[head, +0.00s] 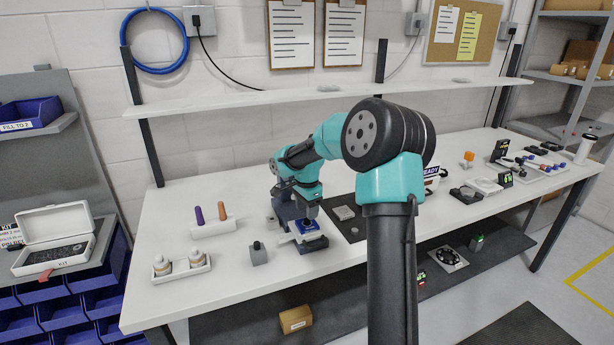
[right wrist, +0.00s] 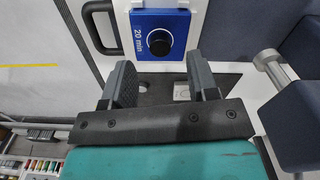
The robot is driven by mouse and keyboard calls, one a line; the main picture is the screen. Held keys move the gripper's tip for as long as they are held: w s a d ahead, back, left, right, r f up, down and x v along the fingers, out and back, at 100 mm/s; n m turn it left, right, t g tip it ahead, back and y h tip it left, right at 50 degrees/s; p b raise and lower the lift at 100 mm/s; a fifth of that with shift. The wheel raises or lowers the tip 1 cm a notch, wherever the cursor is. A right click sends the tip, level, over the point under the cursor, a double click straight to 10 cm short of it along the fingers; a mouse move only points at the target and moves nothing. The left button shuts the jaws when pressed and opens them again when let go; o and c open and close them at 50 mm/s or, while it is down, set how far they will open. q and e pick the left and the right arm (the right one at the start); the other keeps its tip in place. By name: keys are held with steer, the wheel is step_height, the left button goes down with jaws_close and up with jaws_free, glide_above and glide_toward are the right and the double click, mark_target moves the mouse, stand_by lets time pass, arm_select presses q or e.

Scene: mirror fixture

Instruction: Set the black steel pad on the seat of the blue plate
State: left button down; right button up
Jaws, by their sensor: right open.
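A blue plate (right wrist: 142,43) labelled "20 min" lies beyond my right fingertips in the right wrist view. A round black piece (right wrist: 159,42), which looks like the black steel pad, sits on it near the middle. I cannot tell if it is fully seated. My right gripper (right wrist: 160,65) is open, with its fingers apart and nothing between them, just short of the plate. In the head view my right gripper (head: 306,222) is over the small blue and white fixture (head: 312,243) on the bench; the pad is not clear there. My left gripper is not in view.
On the white bench (head: 190,300) stand a tray with two bottles (head: 180,267), a grey block (head: 258,254) and a holder with two handles (head: 212,228). A dark mat (head: 352,230) lies right of the fixture. The front left bench is mostly clear.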

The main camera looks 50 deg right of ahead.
step_height(320, 180, up, 14)
stand_by(0.4)
steer(key=shift+f, duration=0.1)
